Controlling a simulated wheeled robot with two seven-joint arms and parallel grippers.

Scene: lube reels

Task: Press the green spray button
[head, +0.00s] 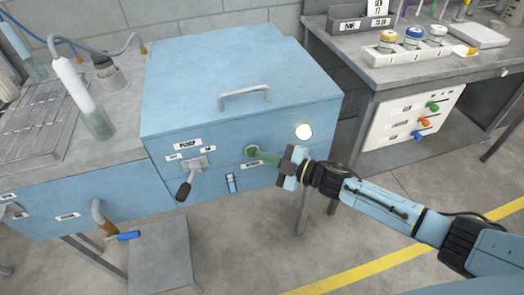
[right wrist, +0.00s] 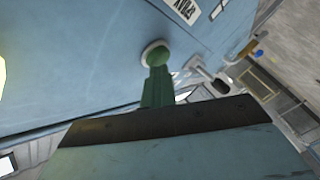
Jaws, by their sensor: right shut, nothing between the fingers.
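The green spray button (head: 252,151) is a round knob in a pale ring on the front of the blue cabinet (head: 185,105). It also shows in the right wrist view (right wrist: 155,54), straight ahead of the fingers. My right gripper (head: 261,155) comes from the right with its green fingers shut and empty. In the right wrist view the fingertips (right wrist: 158,75) overlap the lower edge of the button. I cannot tell whether they touch it or how far it is pushed in. My left gripper is not in view.
A round lit lamp (head: 303,131) sits above right of the button. A lever with a dark handle (head: 184,190) juts out to its left. A panel with coloured knobs (head: 420,118) stands under the right bench.

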